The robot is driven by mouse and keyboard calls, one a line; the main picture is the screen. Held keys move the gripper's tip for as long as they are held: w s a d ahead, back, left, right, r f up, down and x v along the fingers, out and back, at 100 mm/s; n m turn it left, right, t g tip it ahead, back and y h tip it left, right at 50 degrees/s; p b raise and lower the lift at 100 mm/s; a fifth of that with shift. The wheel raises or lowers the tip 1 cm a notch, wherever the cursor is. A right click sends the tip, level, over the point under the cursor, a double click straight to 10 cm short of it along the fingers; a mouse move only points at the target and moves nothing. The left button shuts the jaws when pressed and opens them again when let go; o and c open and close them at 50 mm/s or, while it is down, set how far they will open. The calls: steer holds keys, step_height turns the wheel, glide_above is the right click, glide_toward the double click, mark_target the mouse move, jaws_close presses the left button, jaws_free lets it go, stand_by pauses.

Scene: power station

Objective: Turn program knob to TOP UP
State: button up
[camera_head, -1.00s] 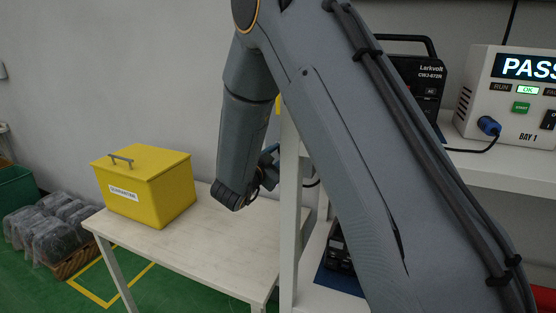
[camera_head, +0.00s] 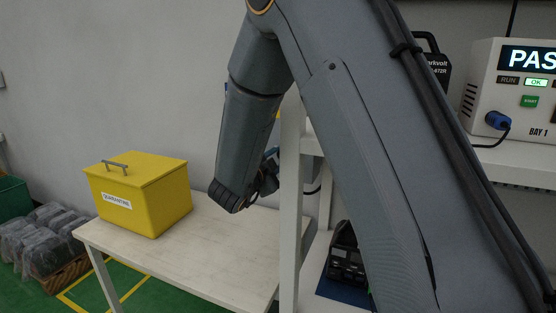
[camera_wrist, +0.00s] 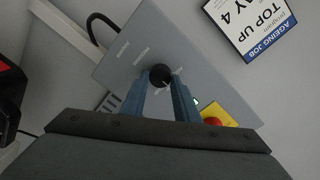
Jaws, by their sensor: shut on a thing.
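In the wrist view, the black program knob (camera_wrist: 160,75) sits on a light grey panel (camera_wrist: 150,42) that appears tilted in the picture. My gripper (camera_wrist: 164,80) has its two blue-grey fingers closed on either side of the knob. Small labels lie around the knob, too small to read. A sign (camera_wrist: 252,25) reading "TOP UP" and "AGEING JOB" hangs at the upper right. In the head view, my gripper is mostly hidden behind my arm and the white shelf post, and the knob is not visible there.
A red button on a yellow plate (camera_wrist: 214,114) sits right of the fingers. In the head view, a yellow quarantine box (camera_head: 145,205) stands on a pale table (camera_head: 215,250). A white shelf post (camera_head: 290,200) stands close to my wrist. A Bay 1 tester (camera_head: 515,95) is on the right shelf.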

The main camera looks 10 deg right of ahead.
steer(key=o, duration=1.1)
steer(key=b+v, duration=0.1)
steer(key=v, duration=0.6)
steer(key=shift+s+a+b, duration=0.3)
